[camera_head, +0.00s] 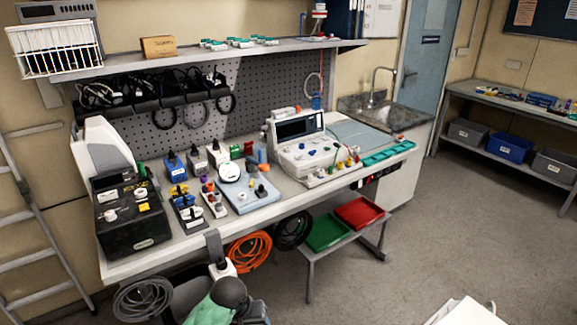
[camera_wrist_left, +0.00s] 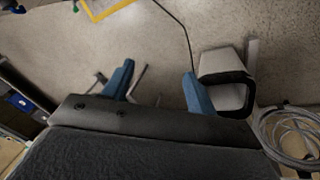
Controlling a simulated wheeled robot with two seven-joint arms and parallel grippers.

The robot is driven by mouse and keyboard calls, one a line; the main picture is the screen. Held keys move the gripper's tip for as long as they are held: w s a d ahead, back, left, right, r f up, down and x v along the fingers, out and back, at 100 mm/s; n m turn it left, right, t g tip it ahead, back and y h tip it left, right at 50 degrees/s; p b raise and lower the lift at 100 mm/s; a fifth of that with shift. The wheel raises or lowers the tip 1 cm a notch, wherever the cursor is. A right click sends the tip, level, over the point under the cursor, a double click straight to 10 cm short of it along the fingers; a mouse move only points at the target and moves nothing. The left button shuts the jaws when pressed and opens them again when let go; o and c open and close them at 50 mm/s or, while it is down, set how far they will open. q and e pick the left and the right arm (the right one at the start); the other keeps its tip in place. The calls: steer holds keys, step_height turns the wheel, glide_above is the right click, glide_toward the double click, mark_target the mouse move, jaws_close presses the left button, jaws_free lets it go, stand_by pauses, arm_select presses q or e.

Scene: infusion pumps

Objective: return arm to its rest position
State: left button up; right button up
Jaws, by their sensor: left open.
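My left gripper (camera_wrist_left: 158,88) shows in the left wrist view as two blue fingertips set well apart. It is open, with only bare floor and part of a grey bar visible between the fingers. It holds nothing. In the head view I cannot make out the fingers of my left gripper. A white and dark grey form stands at the bottom middle there, in front of the bench edge, and I cannot tell its parts. My right gripper is in neither view.
The workbench (camera_head: 290,207) carries a black power unit (camera_head: 130,215), several small devices and a white monitor (camera_head: 305,145). Orange cable (camera_head: 249,252) hangs at its front edge. A grey coil (camera_head: 143,298) also shows in the wrist view (camera_wrist_left: 290,132). Red (camera_head: 359,212) and green trays (camera_head: 327,232) sit on a low stand.

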arm_select(q)
steer(key=s+a+r+m+t+y, duration=0.1)
steer(key=s+a, duration=0.5)
steer(key=s, duration=0.6)
steer(key=s+a+m+t+y, duration=0.1)
steer(key=s+a, duration=0.5)
steer(key=s, duration=0.6)
step_height(320, 180, down, 24)
steer(key=d+g, duration=0.1)
steer(key=d, duration=0.1)
steer(key=s+f, duration=0.2)
steer(key=f, duration=0.7)
steer(key=s+d+f+g, duration=0.1)
steer(key=s+f, duration=0.2)
steer(key=f, duration=0.6)
steer(key=shift+s+d+f, duration=0.2)
steer(key=shift+s+f, duration=0.15)
